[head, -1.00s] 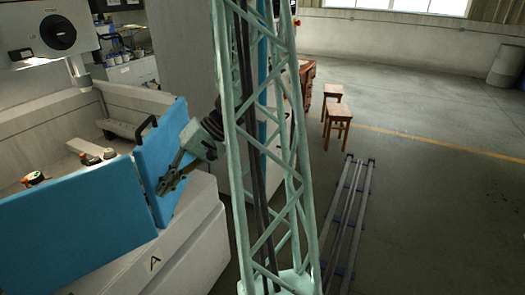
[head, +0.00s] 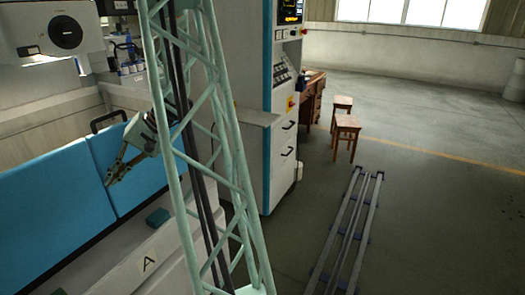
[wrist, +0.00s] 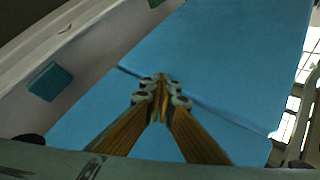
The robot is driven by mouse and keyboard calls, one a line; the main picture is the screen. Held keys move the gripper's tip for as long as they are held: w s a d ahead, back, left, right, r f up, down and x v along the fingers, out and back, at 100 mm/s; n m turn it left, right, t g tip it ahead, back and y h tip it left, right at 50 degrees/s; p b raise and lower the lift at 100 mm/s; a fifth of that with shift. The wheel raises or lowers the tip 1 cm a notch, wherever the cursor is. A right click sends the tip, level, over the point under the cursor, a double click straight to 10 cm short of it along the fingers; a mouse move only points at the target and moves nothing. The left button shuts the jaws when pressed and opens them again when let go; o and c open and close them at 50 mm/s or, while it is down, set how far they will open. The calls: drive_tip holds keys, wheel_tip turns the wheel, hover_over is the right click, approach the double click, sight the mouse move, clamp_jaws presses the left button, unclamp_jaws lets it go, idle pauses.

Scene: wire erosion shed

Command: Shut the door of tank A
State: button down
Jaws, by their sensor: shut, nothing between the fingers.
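The tank's front has two blue panels. The door is the right-hand one (head: 128,195), with a black handle (head: 108,120) at its top edge; the left panel (head: 45,205) stands beside it. The door looks about in line with the left panel, with a thin seam between them; I cannot tell whether it is fully flush. The label "A" (head: 149,263) is below on the pale base. My gripper (head: 110,181) is shut and empty in front of the panels near the seam. In the wrist view its fingertips (wrist: 160,79) overlap the seam; contact is unclear.
A teal block (head: 158,217) is on the pale ledge below the door. A white and blue control cabinet (head: 268,110) stands right of the tank. Two wooden stools (head: 346,130) and floor rails (head: 345,235) are farther right. My lattice column hides part of the door's right side.

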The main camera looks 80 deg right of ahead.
drive_tip(key=shift+w+d+r, duration=0.2)
drive_tip(key=shift+w+d, duration=0.05)
drive_tip(key=shift+w, duration=0.1)
drive_tip(key=shift+s, duration=0.1)
idle(0.4)
drive_tip(key=s+a+r, duration=0.4)
drive_tip(key=s+r, duration=0.2)
drive_tip(key=s, duration=0.5)
drive_tip(key=shift+a+r, duration=0.2)
drive_tip(key=shift+r, duration=0.1)
drive_tip(key=shift+a, duration=0.1)
idle(0.7)
